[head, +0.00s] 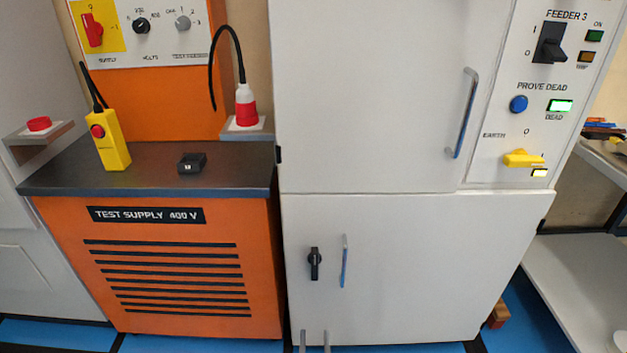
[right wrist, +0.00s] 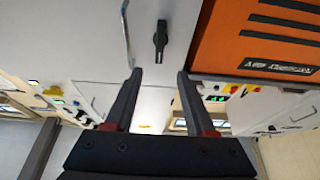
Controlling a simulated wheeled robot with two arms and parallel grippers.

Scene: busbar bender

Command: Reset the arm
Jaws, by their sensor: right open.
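My right gripper (head: 315,341) shows only as two fingertips at the bottom edge of the head view, in front of the white cabinet's lower door. In the right wrist view the right gripper (right wrist: 159,74) has its two dark fingers well apart, with nothing between them. The black rotary handle (head: 315,263) on the lower door is above the fingertips in the head view; it also shows in the right wrist view (right wrist: 160,41) beyond the fingers. The gripper appears apart from it. My left gripper is in neither view.
The white cabinet (head: 400,225) has a blue-grey door handle (head: 344,261) and a control panel (head: 536,100) at upper right. The orange test supply unit (head: 160,285) stands left, with a yellow pendant (head: 112,150) and small black box (head: 191,163) on top. A shelf (head: 580,290) stands right.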

